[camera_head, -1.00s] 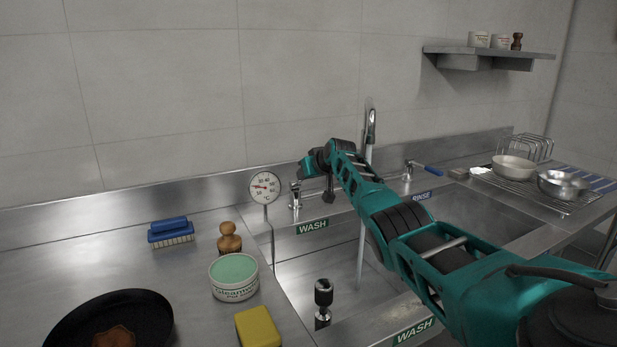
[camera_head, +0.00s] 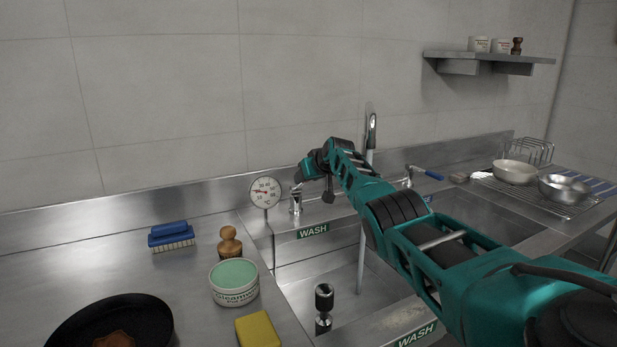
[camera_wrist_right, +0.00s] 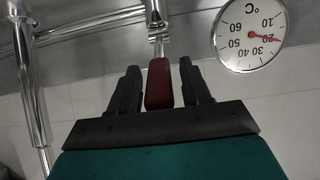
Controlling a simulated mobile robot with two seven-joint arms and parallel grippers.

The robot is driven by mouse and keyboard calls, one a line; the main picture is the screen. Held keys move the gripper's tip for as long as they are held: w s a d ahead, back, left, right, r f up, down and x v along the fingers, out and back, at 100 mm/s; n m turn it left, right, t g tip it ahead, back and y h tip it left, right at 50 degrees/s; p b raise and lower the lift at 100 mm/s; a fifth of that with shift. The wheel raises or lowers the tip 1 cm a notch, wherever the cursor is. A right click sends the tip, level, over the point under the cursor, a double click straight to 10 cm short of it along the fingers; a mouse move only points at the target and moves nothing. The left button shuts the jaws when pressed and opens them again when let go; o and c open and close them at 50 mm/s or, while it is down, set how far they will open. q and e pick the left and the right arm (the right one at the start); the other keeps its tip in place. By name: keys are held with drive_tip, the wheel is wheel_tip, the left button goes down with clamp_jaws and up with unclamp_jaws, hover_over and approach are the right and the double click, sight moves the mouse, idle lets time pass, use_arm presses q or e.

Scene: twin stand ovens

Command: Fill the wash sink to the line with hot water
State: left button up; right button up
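The wash sink (camera_head: 310,277) is a steel basin with green WASH labels and a black-topped standing plug (camera_head: 323,297). A thin pale vertical streak that looks like running water (camera_head: 360,265) drops into it below the tall spout (camera_head: 371,130). I cannot tell the water level. My right gripper (camera_head: 305,176) is at the tap (camera_head: 296,203) behind the sink. In the wrist view the open fingers of my right gripper (camera_wrist_right: 160,85) stand either side of the red tap handle (camera_wrist_right: 158,84), with narrow gaps. The dial thermometer (camera_head: 265,192) reads about 20 °C in the wrist view (camera_wrist_right: 250,35). My left gripper is out of view.
A blue-handled tap (camera_head: 428,174) and the rinse sink (camera_head: 480,215) lie to the right. A bowl rack (camera_head: 545,205) stands beyond. On the left counter are a blue brush (camera_head: 171,235), a wooden brush (camera_head: 229,243), a cleanser tub (camera_head: 234,290), a yellow sponge (camera_head: 257,329) and a black pan (camera_head: 95,315).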

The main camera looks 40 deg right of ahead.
drive_tip(key=shift+s+r, duration=0.1)
drive_tip(key=shift+r, duration=0.05)
drive_tip(key=shift+p+v, duration=0.6)
drive_tip(key=shift+v, duration=0.15)
drive_tip(key=shift+s+a+r, duration=0.15)
drive_tip(key=shift+s+r, duration=0.2)
drive_tip(key=shift+s, duration=0.2)
drive_tip(key=v, duration=1)
drive_tip(key=shift+f, duration=0.15)
